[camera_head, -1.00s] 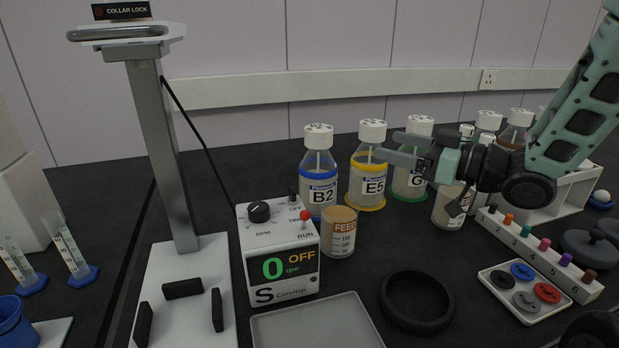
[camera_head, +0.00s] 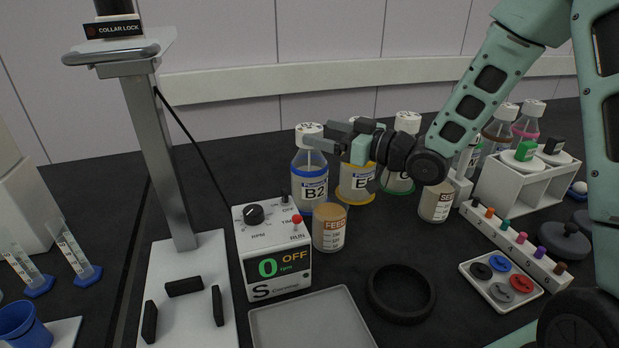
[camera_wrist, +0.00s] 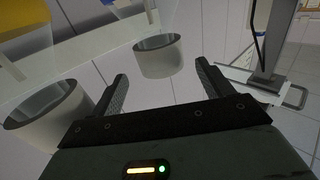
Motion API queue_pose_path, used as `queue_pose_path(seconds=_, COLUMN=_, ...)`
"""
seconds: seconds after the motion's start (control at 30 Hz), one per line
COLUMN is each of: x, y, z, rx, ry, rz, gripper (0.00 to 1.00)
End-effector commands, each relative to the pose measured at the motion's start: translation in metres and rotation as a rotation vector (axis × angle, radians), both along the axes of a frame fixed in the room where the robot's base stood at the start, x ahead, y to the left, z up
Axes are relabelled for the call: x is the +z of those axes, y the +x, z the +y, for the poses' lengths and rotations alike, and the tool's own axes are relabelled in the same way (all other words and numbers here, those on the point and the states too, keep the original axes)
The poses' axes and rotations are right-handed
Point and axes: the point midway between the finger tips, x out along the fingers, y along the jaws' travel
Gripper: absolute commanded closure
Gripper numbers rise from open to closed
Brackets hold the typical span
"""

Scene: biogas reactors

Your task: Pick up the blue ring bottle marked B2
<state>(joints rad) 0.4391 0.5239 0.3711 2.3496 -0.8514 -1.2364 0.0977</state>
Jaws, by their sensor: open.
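The B2 bottle (camera_head: 309,184) stands upright on the dark bench, clear with a white cap, a blue ring and a B2 label. My gripper (camera_head: 317,133) is open and empty at cap height; its fingers overlap the lower cap and neck of B2 in the head view. In the wrist view, a white cap (camera_wrist: 157,58), seemingly B2's, shows beyond and between the open fingers (camera_wrist: 162,72). A bit of blue shows at the top edge there. Whether a finger touches the bottle cannot be told.
The yellow-ringed E5 bottle (camera_head: 356,190) stands close right of B2, partly behind my gripper; its cap seems to be the left one (camera_wrist: 48,115) in the wrist view. A FEED jar (camera_head: 329,228) and control box (camera_head: 272,252) stand in front. A green-ringed bottle (camera_head: 407,122) is further right.

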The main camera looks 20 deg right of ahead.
Motion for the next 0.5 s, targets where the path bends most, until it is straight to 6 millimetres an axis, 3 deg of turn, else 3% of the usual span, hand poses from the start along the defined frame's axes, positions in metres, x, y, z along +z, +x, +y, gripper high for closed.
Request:
queue_pose_path(seconds=0.2, x=0.002, y=0.023, z=0.024, rx=0.003, ry=0.001, rz=0.0, gripper=0.21)
queue_pose_path(seconds=0.5, x=0.001, y=0.033, z=0.031, rx=0.001, ry=0.001, rz=0.001, gripper=0.21)
